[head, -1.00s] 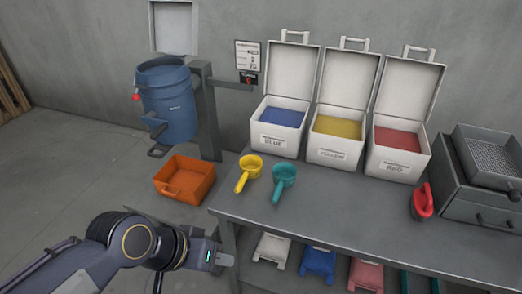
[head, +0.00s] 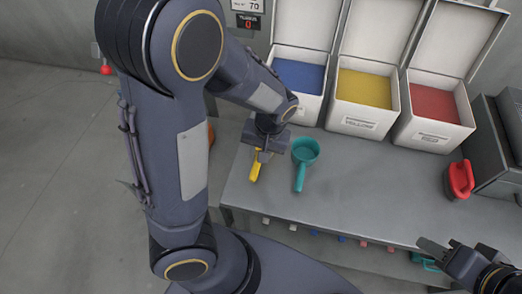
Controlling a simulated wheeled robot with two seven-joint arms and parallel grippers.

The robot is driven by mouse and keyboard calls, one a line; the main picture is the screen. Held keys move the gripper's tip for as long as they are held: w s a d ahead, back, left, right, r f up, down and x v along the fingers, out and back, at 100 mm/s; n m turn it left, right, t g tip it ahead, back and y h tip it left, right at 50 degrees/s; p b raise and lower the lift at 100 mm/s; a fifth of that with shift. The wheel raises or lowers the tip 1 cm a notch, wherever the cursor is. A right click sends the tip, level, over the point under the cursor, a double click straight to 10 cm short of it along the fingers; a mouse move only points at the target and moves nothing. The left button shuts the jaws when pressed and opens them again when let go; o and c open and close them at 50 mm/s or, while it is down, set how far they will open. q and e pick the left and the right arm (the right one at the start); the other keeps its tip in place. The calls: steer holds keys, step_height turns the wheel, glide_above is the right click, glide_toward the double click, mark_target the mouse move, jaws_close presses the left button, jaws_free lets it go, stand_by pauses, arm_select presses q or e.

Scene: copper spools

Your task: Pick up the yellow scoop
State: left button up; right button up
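The yellow scoop (head: 255,171) lies on the grey table near its left end; its handle points toward the front and its bowl is mostly hidden by my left gripper. My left gripper (head: 264,154) is over the scoop, pointing down at it. Its fingers are small and partly hidden, so I cannot tell whether they are open or grip the scoop. My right gripper (head: 432,248) is at the lower right, beyond the table's front edge, with nothing visible in it; its finger gap is unclear.
A teal scoop (head: 304,154) lies close to the right of the yellow one. A red scoop (head: 460,180) is farther right. Open blue (head: 299,76), yellow (head: 364,88) and red (head: 434,103) powder bins stand behind on the table (head: 358,188). The table between the scoops is clear.

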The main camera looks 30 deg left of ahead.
mark_target(257, 164)
arm_select(q)
steer(key=shift+w+a+f+y, duration=0.1)
steer(key=shift+f+y, duration=0.2)
steer(key=shift+f, duration=0.2)
steer(key=x, duration=0.7)
steer(key=shift+w+f, duration=0.1)
steer(key=shift+w, duration=0.15)
steer(key=shift+c, duration=0.5)
jaws_close()
